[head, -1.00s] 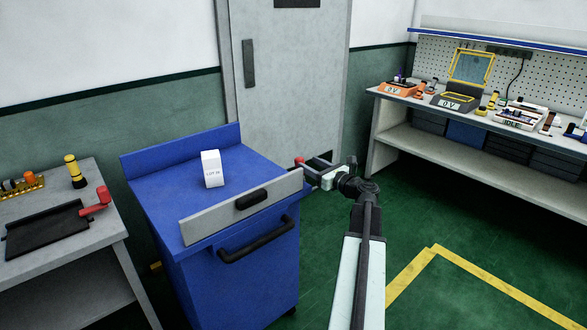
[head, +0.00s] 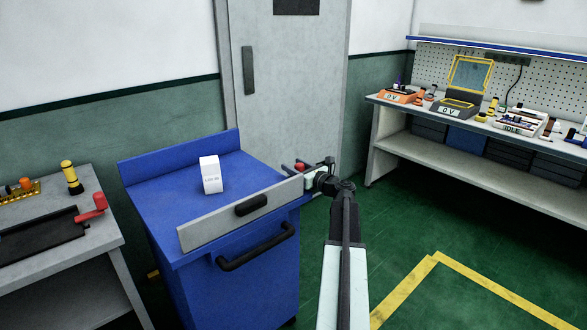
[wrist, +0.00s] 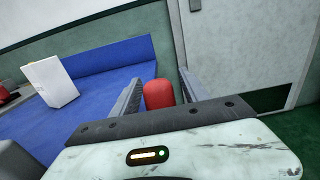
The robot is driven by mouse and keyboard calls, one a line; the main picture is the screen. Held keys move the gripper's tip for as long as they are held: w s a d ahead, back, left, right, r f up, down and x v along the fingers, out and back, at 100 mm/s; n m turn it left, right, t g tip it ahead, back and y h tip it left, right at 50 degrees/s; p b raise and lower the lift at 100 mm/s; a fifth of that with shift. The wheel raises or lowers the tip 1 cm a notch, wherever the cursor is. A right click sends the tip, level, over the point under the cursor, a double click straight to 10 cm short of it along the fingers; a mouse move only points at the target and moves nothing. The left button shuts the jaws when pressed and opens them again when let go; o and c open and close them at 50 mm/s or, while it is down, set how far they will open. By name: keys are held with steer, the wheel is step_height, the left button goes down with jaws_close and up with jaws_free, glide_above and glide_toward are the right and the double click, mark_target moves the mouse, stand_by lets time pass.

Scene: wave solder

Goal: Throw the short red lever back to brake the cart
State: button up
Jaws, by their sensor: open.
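The cart (head: 150,205) is blue, with a grey front panel and a black push handle (head: 255,247). The short red lever (head: 299,167) is at the cart's right side, partly hidden by my gripper in the head view. In the wrist view the red lever's rounded end (wrist: 158,94) shows between the two grey fingers. My gripper (wrist: 160,84) is open around it, with a gap visible on the right; whether the left finger touches it I cannot tell. In the head view my gripper (head: 306,176) is just right of the cart's panel.
A white box (head: 210,175) stands on the cart top and shows in the wrist view (wrist: 50,82). A grey table (head: 100,247) with a red-handled tool is at left. A workbench (head: 375,103) is at right. Green floor (head: 400,215) lies open between.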

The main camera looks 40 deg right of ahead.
steer(key=shift+c, duration=0.3)
jaws_close()
stand_by(0.8)
steer(key=shift+s, duration=0.1)
